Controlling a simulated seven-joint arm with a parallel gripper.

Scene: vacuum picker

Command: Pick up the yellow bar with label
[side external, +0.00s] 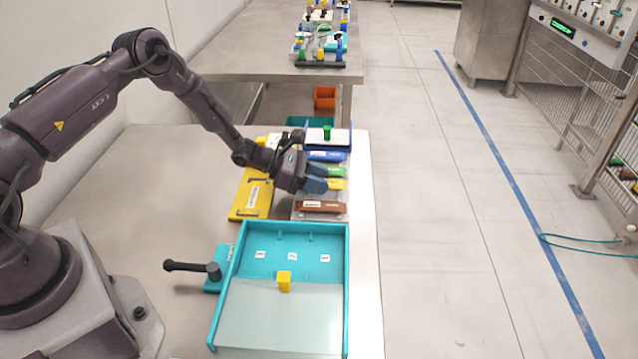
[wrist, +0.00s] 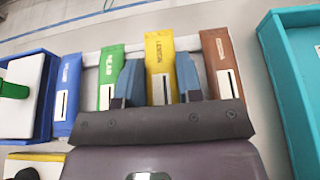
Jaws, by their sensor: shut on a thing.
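The yellow bar with a white label (wrist: 160,62) lies between a green bar (wrist: 110,72) and a brown bar (wrist: 221,62) in the wrist view. In the side view the yellow bar (side external: 338,184) is partly hidden by my gripper (side external: 316,180). My gripper has blue fingers and is down at the row of bars. In the wrist view my gripper's fingers (wrist: 158,82) stand on either side of the yellow bar, shut on it. The bar appears to be still among the others in the rack; its height above the rack is hard to tell.
A blue bar (wrist: 68,88) is beyond the green one. A teal tray (side external: 345,290) with a yellow block (side external: 285,281) stands in front. A yellow plate with handles (side external: 245,205) is left of the rack. A blue holder (side external: 343,133) with a green knob is behind.

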